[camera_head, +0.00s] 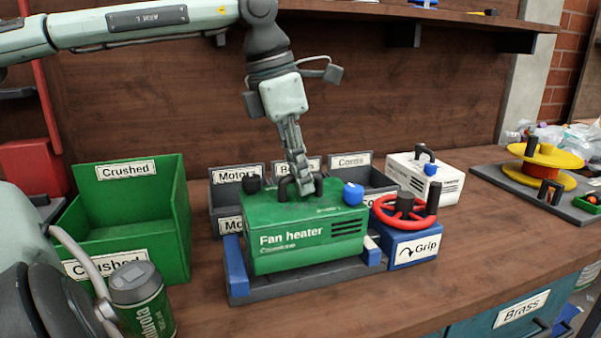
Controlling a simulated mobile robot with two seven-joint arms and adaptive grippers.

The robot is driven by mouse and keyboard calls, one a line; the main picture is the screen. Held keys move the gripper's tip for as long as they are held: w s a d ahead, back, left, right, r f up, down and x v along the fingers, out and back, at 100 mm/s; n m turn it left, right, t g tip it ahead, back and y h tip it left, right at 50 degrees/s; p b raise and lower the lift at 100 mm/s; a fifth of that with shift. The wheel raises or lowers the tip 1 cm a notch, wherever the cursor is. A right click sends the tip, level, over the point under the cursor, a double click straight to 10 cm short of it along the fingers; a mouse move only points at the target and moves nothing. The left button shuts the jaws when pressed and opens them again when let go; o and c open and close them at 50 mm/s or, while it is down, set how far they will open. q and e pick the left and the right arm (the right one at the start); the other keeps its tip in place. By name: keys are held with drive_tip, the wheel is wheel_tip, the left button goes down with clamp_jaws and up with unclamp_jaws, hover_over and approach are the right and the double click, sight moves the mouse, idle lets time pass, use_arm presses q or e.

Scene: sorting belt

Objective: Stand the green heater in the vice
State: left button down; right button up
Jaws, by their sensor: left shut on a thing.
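The green fan heater (305,233) is a box with a dark carry handle, a black knob and a blue knob on top. It is upright in the vice (300,287), between the blue jaw at the left and the blue jaw at the right. Whether its underside touches the vice bed I cannot tell. The vice has a red handwheel (405,208) on a blue block marked "Grip". My left gripper (302,187) points down from above and is shut on the heater's handle. My right gripper is not in view.
A green "Crushed" bin (125,205) stands at the left, with a green can (143,300) in front of it. Grey bins (236,173) stand behind the heater. A white heater (425,178) and a yellow spool (546,155) are at the right. The bench front right is clear.

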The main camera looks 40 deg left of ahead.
use_arm(q)
drive_tip(key=shift+s+b+x, duration=0.25)
drive_tip(key=shift+b+x, duration=0.85)
drive_tip(key=shift+x, duration=0.2)
drive_tip(key=shift+a+f, duration=0.15)
drive_tip(key=c, duration=1.5)
unclamp_jaws()
drive_tip(key=shift+c, duration=0.2)
